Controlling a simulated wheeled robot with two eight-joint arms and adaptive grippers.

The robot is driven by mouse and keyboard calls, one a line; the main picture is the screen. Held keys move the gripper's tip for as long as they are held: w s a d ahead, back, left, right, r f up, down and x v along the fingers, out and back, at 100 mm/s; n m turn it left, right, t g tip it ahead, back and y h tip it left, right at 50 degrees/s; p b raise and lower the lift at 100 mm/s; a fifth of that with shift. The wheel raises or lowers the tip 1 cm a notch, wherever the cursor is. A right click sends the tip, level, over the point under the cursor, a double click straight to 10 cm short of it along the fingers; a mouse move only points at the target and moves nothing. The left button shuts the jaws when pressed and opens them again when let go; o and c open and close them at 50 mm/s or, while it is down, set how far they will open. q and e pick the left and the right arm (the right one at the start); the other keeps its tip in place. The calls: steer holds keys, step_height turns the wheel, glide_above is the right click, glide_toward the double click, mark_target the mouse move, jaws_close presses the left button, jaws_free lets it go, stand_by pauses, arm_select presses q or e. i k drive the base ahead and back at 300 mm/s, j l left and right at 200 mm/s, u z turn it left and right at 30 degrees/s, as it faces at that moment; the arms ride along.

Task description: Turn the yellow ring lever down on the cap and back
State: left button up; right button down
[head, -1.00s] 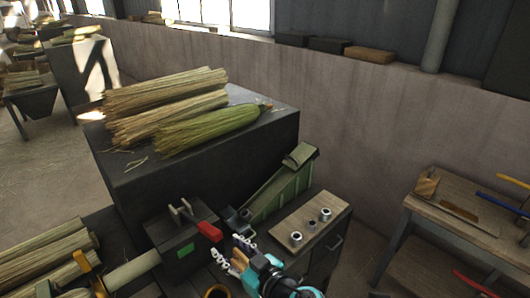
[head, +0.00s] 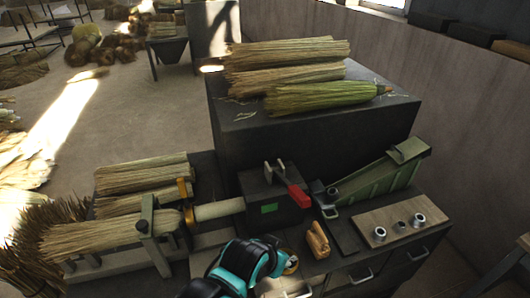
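A yellow lever (head: 183,187) stands up near the yellow ring (head: 189,215), at the left end of a pale roller (head: 218,209) on the winding machine. The ring sits beside a green upright post (head: 146,215) that holds a straw broom head (head: 95,238). A teal and black link of one of my arms comes in from the bottom, right of and below the ring. It seems to be my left arm. No gripper fingers show clearly, so I cannot see a grip. The arm is apart from the lever in the picture.
A dark machine box with a red handle (head: 298,196) adjoins the roller. A tan piece (head: 318,240), a partly covered gold ring (head: 291,265) and a wooden board (head: 400,224) with metal bushings are to the right. Straw bundles lie on the dark block (head: 310,140) behind.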

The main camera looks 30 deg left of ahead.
mark_target(188, 208)
steer(key=u, duration=1.35)
